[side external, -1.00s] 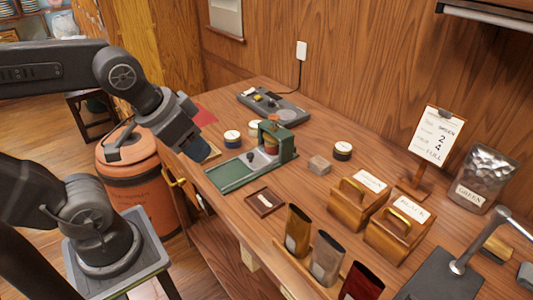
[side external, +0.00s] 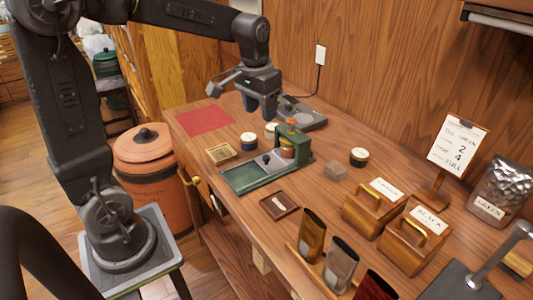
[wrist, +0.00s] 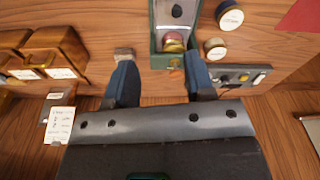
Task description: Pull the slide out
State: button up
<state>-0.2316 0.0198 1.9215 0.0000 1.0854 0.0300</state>
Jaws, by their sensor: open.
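A green press (side external: 245,179) stands on the wooden table, with a long low bed at its left and an upright housing at its right end. A grey metal slide plate (side external: 276,163) with a small dark knob sits in the bed, against the housing. Reddish and yellowish round pieces (side external: 287,148) show in the housing. The press (wrist: 155,59) also shows at the top of the wrist view, partly cut off. My gripper (side external: 262,111) is above and behind the press, fingers down and apart, touching nothing. Its two fingers (wrist: 160,58) show empty in the wrist view.
A brown dish (side external: 280,205) lies in front of the press, and a small square tray (side external: 221,154) to its left. Round tins (side external: 249,141) and a grey control box (side external: 303,113) are near. Wooden boxes (side external: 372,205) stand to the right. A red mat (side external: 205,120) lies at the back left.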

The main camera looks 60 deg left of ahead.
jog(key=g, duration=0.1)
send_over(266, 156)
notch_tip(266, 156, down, 4)
jog(key=shift+n, duration=0.3)
notch_tip(266, 156, down, 13)
jog(key=shift+d+f, duration=0.1)
jog(key=shift+f, duration=0.1)
grip_shut()
